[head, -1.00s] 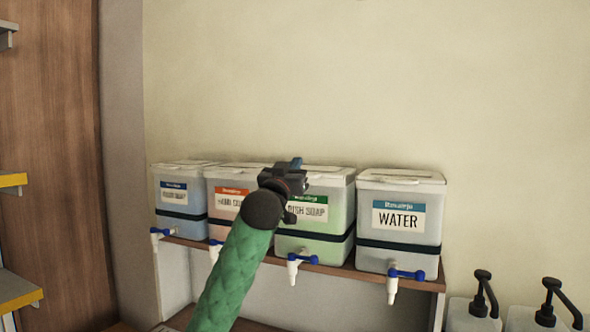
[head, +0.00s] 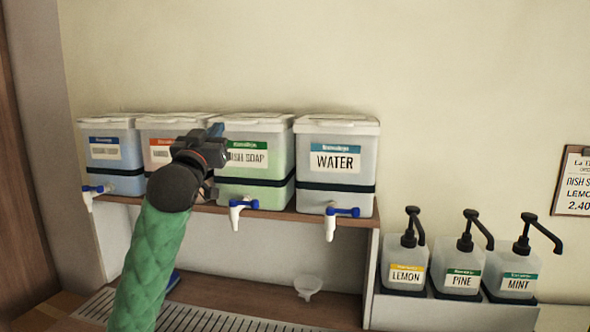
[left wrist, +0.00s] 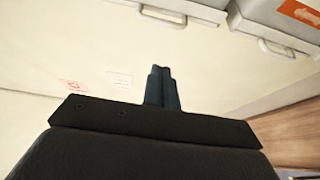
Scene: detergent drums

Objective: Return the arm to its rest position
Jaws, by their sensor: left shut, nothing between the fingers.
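My left arm comes up from the bottom left in the head view in a green sleeve. My left gripper (head: 214,134) is in front of the drums, between the orange-labelled drum (head: 160,154) and the dish soap drum (head: 253,150), and hides part of both. In the left wrist view its fingers (left wrist: 161,88) are together, with nothing between them. The water drum (head: 336,142) stands at the right of the row, and a blue-labelled drum (head: 104,178) at the left. My right gripper is not in view.
The drums stand on a wooden shelf with blue-lever taps. Below are a slotted drip grate (head: 200,318) and a white funnel (head: 308,286). Pump bottles marked lemon (head: 404,273), pine (head: 462,280) and mint (head: 516,279) stand at the right. A price sign (head: 574,183) hangs on the wall.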

